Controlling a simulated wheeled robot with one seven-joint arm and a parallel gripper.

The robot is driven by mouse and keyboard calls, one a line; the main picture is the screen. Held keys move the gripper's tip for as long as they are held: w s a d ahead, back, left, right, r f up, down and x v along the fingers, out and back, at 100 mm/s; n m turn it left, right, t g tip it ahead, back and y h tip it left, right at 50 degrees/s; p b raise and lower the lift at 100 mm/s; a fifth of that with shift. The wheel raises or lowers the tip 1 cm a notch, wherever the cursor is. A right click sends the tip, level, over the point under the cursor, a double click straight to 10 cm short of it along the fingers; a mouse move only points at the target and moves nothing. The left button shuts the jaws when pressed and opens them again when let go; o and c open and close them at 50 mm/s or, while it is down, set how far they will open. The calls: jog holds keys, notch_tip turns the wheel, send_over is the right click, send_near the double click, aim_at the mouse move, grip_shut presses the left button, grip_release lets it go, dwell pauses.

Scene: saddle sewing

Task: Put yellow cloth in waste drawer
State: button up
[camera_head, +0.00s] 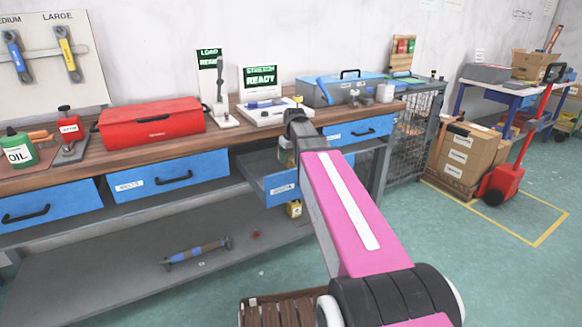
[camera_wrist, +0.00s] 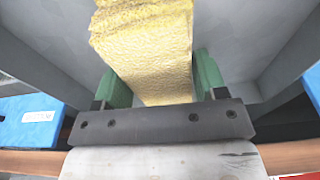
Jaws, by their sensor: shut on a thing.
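The yellow cloth (camera_wrist: 150,50) is between the green-padded fingers of my gripper (camera_wrist: 160,85) in the wrist view. My gripper is shut on it, and the cloth extends beyond the fingers. Grey walls of an open drawer surround the cloth and fingers in that view. In the head view an open blue-fronted drawer (camera_head: 281,187) stands out from the bench, and my arm reaches over it. My gripper is mostly hidden behind my arm there. A small yellowish patch shows beside my arm at the drawer. I cannot read the drawer's label clearly.
Closed blue drawers (camera_head: 168,178) lie left of the open one, and another blue drawer (camera_head: 358,130) is to its right. A red toolbox (camera_head: 151,124) stands on the wooden bench. A lower shelf (camera_head: 150,270) holds a blue-and-grey tool (camera_head: 196,251).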

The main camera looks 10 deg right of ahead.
aim_at(293, 157)
jog(key=shift+f, duration=1.95)
jog(key=shift+f, duration=0.1)
jog(key=o, duration=0.9)
jog(key=r, duration=0.4)
jog(key=s+r, duration=0.1)
jog(key=r, duration=0.7)
jog(key=shift+s+d, duration=0.3)
jog(key=shift+s, duration=0.05)
